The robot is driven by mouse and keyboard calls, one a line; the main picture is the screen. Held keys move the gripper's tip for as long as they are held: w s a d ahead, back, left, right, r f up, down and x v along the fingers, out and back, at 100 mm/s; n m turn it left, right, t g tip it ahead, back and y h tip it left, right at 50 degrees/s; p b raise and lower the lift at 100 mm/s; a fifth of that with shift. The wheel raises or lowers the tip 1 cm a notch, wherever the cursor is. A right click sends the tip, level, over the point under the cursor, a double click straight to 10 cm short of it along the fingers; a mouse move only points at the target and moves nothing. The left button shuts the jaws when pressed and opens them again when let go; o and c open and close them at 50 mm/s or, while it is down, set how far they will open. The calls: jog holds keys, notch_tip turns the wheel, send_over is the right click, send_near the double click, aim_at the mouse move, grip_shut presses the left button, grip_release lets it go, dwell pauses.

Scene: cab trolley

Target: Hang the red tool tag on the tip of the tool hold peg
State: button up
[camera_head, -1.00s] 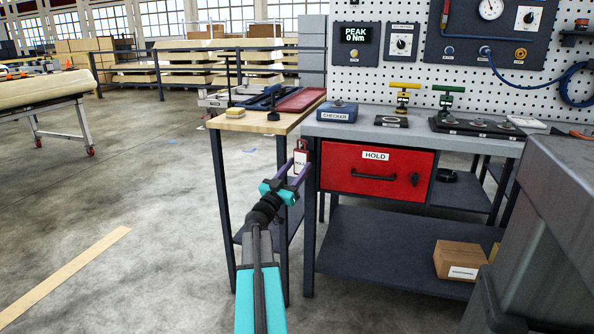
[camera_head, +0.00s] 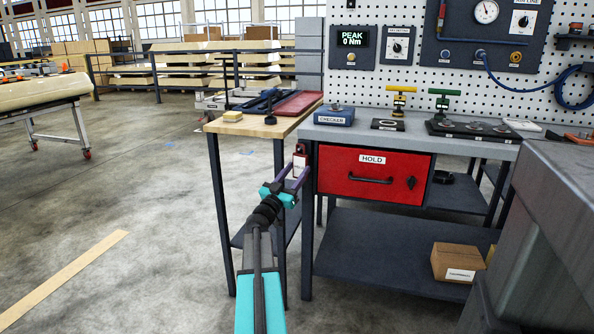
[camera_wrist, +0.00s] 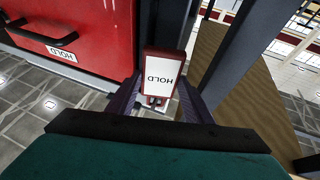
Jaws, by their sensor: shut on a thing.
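The red tool tag (camera_head: 300,160) has a white label. My gripper (camera_head: 292,179) is shut on it in front of the gap between the side table and the red drawer. In the wrist view the tag (camera_wrist: 161,76) stands between the two purple fingers of my gripper (camera_wrist: 157,102), with its HOLD label upside down in the picture. The tag's far side and whatever lies behind it are hidden. I cannot pick out the tool hold peg clearly in either view.
The red HOLD drawer (camera_head: 374,175) with a black handle is right of my gripper, under the grey workbench (camera_head: 470,140). The wooden-topped side table (camera_head: 240,125) and its dark legs are on the left. A grey cabinet (camera_head: 550,210) stands at the right. Open floor lies left.

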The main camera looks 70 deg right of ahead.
dwell(0.4)
jog(key=o, duration=1.2)
jog(key=shift+w, duration=0.15)
jog(key=shift+w, duration=0.1)
jog(key=p+v, duration=0.3)
jog(key=v, duration=1)
jog(key=shift+s+a, duration=0.3)
jog(key=shift+a, duration=0.1)
